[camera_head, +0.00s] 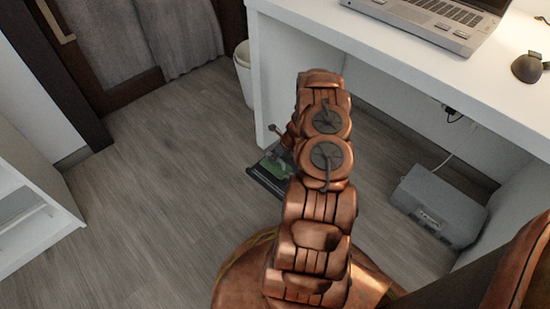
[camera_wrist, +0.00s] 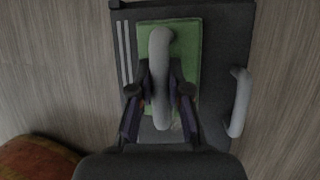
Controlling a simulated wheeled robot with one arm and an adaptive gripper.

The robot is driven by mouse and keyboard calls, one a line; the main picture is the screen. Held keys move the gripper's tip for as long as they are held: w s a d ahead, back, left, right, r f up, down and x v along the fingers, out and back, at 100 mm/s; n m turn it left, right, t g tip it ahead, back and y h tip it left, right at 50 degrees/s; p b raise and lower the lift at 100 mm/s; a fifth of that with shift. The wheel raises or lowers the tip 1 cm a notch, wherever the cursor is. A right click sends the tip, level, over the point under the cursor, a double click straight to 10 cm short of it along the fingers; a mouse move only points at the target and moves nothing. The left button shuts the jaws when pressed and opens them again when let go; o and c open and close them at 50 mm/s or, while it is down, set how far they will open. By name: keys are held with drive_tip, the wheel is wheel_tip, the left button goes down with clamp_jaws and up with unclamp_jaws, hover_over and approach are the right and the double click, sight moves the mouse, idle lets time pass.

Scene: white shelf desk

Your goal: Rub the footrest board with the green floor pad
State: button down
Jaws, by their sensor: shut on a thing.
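The green floor pad (camera_wrist: 187,45) is a flat rectangle with a raised grey handle (camera_wrist: 160,50) along its middle. My gripper (camera_wrist: 161,82) is shut on this handle, one finger on each side. The pad lies over the dark footrest board (camera_wrist: 228,50), towards its left part in the wrist view. Whether it presses on the board I cannot tell for sure. In the head view the green pad (camera_head: 276,169) and the board (camera_head: 264,184) show on the floor beside my arm, which hides much of both. My gripper (camera_head: 284,148) is partly hidden there.
The board has a grey side handle (camera_wrist: 240,104) and pale stripes (camera_wrist: 124,50). A white desk (camera_head: 300,30) with a laptop (camera_head: 425,20) stands above; its side panel is close to the board. A grey box (camera_head: 437,207) is under the desk. The floor at left is clear.

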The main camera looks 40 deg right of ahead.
sight(285, 174)
drive_tip(key=shift+f, duration=1)
idle(0.5)
drive_tip(key=shift+s+r+p, duration=0.15)
drive_tip(key=shift+s+p, duration=0.4)
drive_tip(key=shift+s, duration=1.25)
drive_tip(key=shift+s+f, duration=0.2)
drive_tip(key=shift+s, duration=1.85)
drive_tip(key=shift+s+d+r+p, duration=0.15)
drive_tip(key=shift+s+p, duration=0.3)
drive_tip(key=shift+s, duration=1.45)
drive_tip(key=shift+w+p, duration=1.8)
drive_tip(key=shift+w, duration=3.95)
drive_tip(key=shift+r, duration=0.1)
